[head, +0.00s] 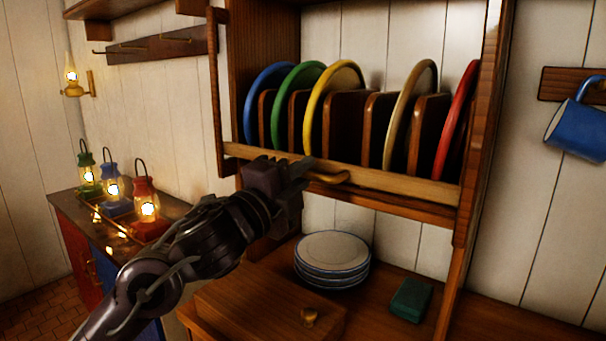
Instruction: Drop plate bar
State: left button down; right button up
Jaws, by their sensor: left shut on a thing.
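The plate bar (400,182) is a long light-wood rail across the front of the plate rack, low in front of the standing plates. A rounded handle (333,178) sticks out from its front. My left gripper (304,174) is at the bar, left of its middle, and is shut on the handle; the fingers hide part of the grip. Blue (262,88), green (298,85), yellow (335,80), tan (415,80) and red (459,110) plates stand upright between wooden dividers behind the bar. My right gripper is not in view.
Below the rack, a stack of white plates (332,252), a green block (410,299) and a wooden board with a knob (270,305) sit on the counter. Lit lanterns (147,200) stand at left. A blue mug (577,128) hangs at right.

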pick_arm(q)
jog(key=shift+d+f, duration=0.15)
jog(key=shift+f, duration=0.35)
jog(key=c, duration=1.7)
grip_release()
jog(key=shift+o, duration=0.8)
jog(key=shift+r, duration=0.15)
jog(key=shift+s, duration=0.1)
jog(key=shift+s+a, duration=0.25)
jog(key=shift+a, duration=0.15)
jog(key=b+v, duration=0.1)
jog(key=v, duration=0.6)
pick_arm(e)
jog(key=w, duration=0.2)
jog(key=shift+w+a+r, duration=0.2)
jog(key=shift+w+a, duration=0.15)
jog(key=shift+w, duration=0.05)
